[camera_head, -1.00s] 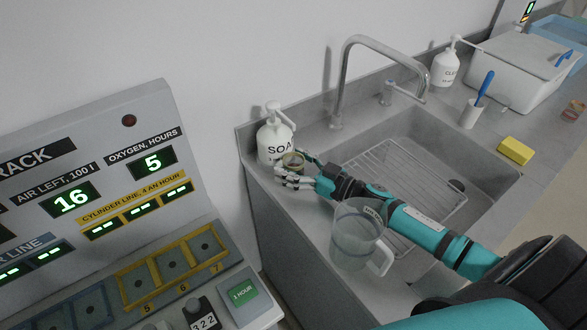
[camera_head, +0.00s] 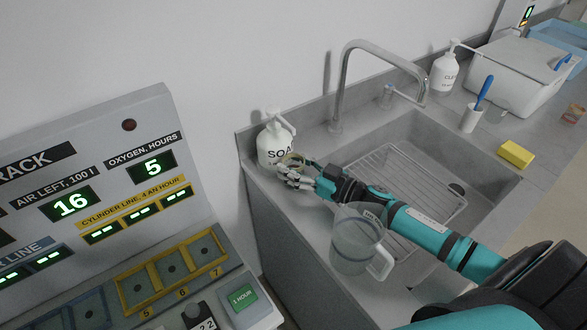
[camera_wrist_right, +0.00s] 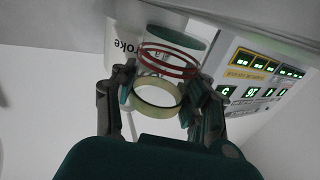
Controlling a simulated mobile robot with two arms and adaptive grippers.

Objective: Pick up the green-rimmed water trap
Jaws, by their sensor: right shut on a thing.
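The green-rimmed water trap (camera_head: 293,158) shows as a small round cup with a pale green rim, just in front of the soap bottle at the sink's left end. My right gripper (camera_head: 288,176) is shut on it; its fingers cover part of the trap. In the right wrist view the trap's pale round rim (camera_wrist_right: 157,106) sits between the two fingers (camera_wrist_right: 160,108). Whether the trap touches the counter cannot be told. My left gripper is not in view.
The soap bottle (camera_head: 268,150) stands close behind the trap. A clear jug (camera_head: 352,250) is on the counter's front edge, by my right forearm. The sink (camera_head: 480,165) with its rack and the tap (camera_head: 336,90) lie to the right. A control rack (camera_head: 95,130) is at the left.

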